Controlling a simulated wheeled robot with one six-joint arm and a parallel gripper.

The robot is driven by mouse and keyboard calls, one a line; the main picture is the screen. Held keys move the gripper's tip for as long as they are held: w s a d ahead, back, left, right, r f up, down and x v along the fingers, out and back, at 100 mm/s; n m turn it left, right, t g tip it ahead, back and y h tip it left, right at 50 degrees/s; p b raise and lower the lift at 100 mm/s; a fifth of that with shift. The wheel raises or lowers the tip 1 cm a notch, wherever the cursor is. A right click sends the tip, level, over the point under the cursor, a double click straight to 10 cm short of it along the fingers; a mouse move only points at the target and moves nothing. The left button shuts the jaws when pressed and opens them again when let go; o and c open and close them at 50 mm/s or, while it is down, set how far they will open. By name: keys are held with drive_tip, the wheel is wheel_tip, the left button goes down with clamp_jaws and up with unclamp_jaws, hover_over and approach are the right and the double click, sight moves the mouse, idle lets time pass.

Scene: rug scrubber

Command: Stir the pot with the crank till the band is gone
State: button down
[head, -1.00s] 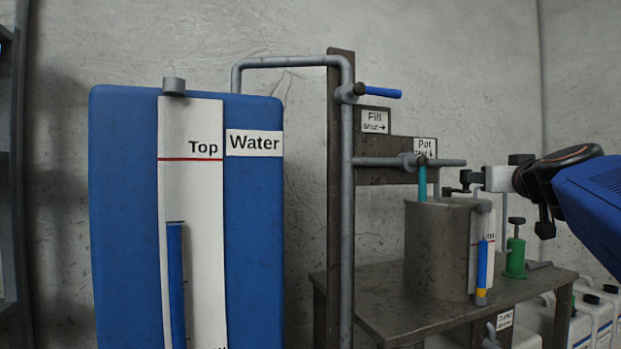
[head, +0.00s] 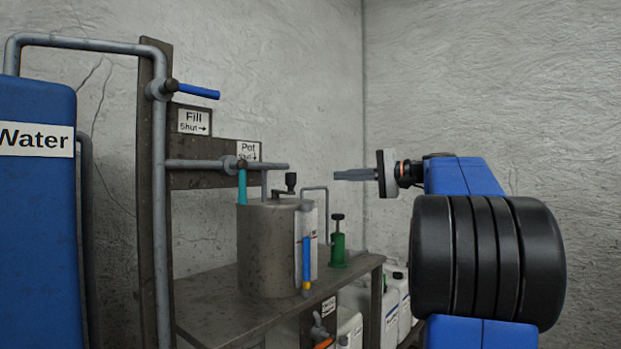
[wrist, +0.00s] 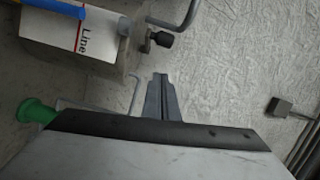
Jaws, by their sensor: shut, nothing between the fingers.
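The grey metal pot (head: 266,255) stands upright on a metal table. Its crank, with a black knob (head: 291,182), sits on top of the lid. On the pot's front right is a narrow gauge, blue above (head: 306,252) and with a yellow band (head: 306,285) near the bottom. My gripper (head: 336,176) is shut and empty, pointing left, to the right of the crank and apart from it. In the wrist view my shut fingers (wrist: 160,78) point up the picture, below and apart from the black knob (wrist: 161,39). A white "Line" card (wrist: 75,40) shows at upper left.
A green hand pump (head: 338,247) stands right of the pot on the table (head: 220,300). The blue-handled Fill valve (head: 198,91) and teal-handled Pot valve (head: 242,183) are on pipes at left. The blue water tank (head: 35,220) is far left. White jugs stand below the table.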

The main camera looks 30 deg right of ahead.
sight(294, 177)
drive_tip(key=w+a+y, duration=0.1)
drive_tip(key=w+a, duration=0.5)
drive_tip(key=a, duration=0.1)
drive_tip(key=shift+w+a+g+y, duration=0.3)
drive_tip(key=shift+w+a, duration=0.1)
idle(0.4)
drive_tip(key=shift+f, duration=0.1)
drive_tip(key=shift+m, duration=0.3)
drive_tip(key=shift+s+a+m+t+h, duration=0.3)
drive_tip(key=shift+a+m+t+h, duration=0.3)
drive_tip(key=shift+a+h, duration=0.3)
drive_tip(key=shift+s+a, duration=0.15)
drive_tip(key=shift+a, duration=0.55)
